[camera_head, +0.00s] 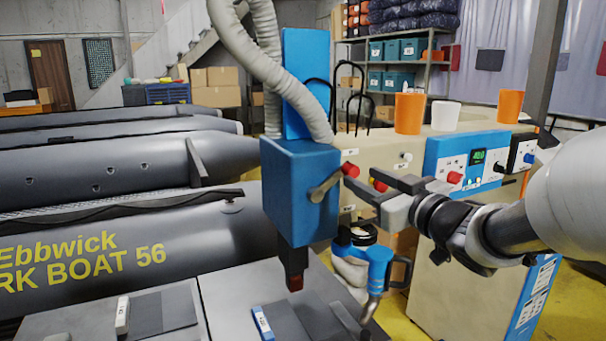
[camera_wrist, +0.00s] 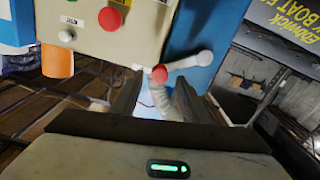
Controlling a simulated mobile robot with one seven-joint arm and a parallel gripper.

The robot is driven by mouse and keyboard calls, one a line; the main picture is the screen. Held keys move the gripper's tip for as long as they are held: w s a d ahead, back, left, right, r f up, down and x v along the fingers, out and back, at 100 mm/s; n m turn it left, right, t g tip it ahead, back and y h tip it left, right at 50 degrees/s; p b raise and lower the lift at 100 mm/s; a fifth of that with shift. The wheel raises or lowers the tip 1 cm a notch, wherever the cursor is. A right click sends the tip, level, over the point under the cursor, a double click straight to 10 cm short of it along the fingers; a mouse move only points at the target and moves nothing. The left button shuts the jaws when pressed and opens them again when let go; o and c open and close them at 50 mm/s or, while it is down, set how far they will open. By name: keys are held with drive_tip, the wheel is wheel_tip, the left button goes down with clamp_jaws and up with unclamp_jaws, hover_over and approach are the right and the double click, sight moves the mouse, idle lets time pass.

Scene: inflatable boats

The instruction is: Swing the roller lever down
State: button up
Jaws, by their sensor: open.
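The roller lever (camera_head: 328,186) is a short grey arm on the side of the blue machine head (camera_head: 290,175). It slants up to the right and ends in a red knob (camera_head: 350,169). In the wrist view the pale lever (camera_wrist: 190,62) carries the red knob (camera_wrist: 159,74) just beyond and between my fingertips. My gripper (camera_head: 362,182) is open and empty, its fingers pointing at the knob from the right. I cannot tell whether either finger touches it. A dark part with a red tip (camera_head: 294,270) hangs below the blue head.
A beige console with a blue control panel (camera_head: 462,162) stands behind, with cups on top and a red button (camera_wrist: 110,18). A blue-and-white jug (camera_head: 375,265) stands below my gripper. Grey hoses (camera_head: 285,75) run to the head. Grey boats (camera_head: 120,240) fill the left.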

sight(355, 174)
drive_tip(key=shift+x, duration=1.9)
clamp_jaws()
